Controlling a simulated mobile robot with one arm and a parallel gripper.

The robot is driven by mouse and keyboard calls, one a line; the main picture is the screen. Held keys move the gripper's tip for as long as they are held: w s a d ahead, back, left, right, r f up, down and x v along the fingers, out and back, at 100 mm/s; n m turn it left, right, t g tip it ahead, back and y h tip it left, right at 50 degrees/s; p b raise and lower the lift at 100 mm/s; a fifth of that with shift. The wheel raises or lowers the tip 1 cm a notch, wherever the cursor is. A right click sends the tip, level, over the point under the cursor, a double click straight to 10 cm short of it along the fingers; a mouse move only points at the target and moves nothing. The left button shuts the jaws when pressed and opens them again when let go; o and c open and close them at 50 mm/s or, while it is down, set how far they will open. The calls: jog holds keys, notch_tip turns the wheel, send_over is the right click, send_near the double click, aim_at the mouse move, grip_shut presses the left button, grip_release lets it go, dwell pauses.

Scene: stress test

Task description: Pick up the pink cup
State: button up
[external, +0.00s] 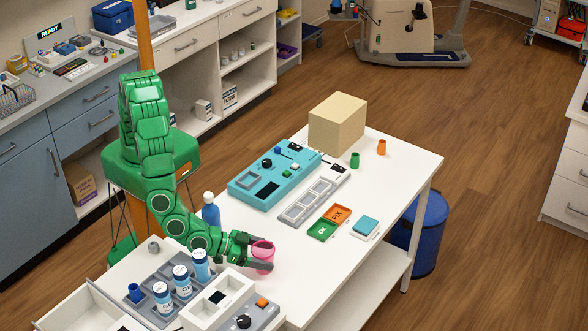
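The pink cup (263,254) is near the front of the white table (296,258), right of the blue-labelled bottles. My green arm reaches down to it from the left. My gripper (262,251) has its dark fingers on either side of the cup, one at its far side and one low across its near side. The near finger hides part of the cup's lower body. I cannot tell whether the fingers press on the cup, nor whether its base rests on the table.
White bottles with blue labels (182,281) stand in a grey rack close left of the gripper. A grey device with a dark knob (243,321) lies in front. A blue bottle (211,214) stands behind the arm. The table right of the cup is clear.

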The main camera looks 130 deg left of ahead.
jog(key=c, duration=0.6)
jog(key=shift+o, duration=0.2)
jog(key=shift+r, duration=0.1)
